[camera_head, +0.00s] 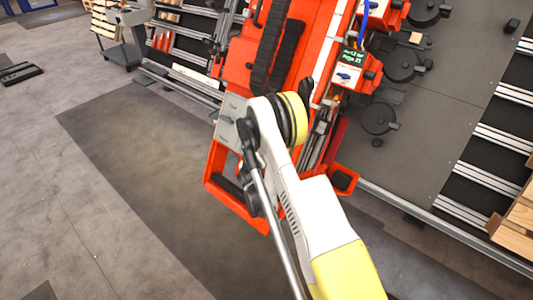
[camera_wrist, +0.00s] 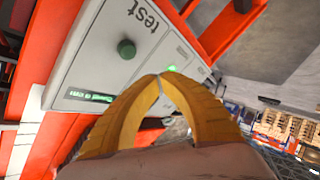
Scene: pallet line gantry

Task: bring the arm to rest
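My gripper (camera_wrist: 160,77) shows in the wrist view as two yellow fingers whose tips meet, with nothing visible held between them. It is in front of a grey control panel (camera_wrist: 105,60) marked "test". The panel has a dark green round knob (camera_wrist: 126,48), a small green-lit display (camera_wrist: 88,95) and a green light near the fingertips. I cannot tell whether the tips touch the panel. In the head view my white and yellow arm reaches up to the red machine, and the fingers cannot be made out there.
The red gantry machine (camera_head: 240,72) stands close around the arm, with its lower red frame (camera_head: 222,190) beside it. Roller conveyors (camera_head: 510,140) and wooden pallets (camera_head: 517,222) are at the right. The floor (camera_head: 130,220) at the left is open. A cart (camera_head: 122,55) stands at the upper left.

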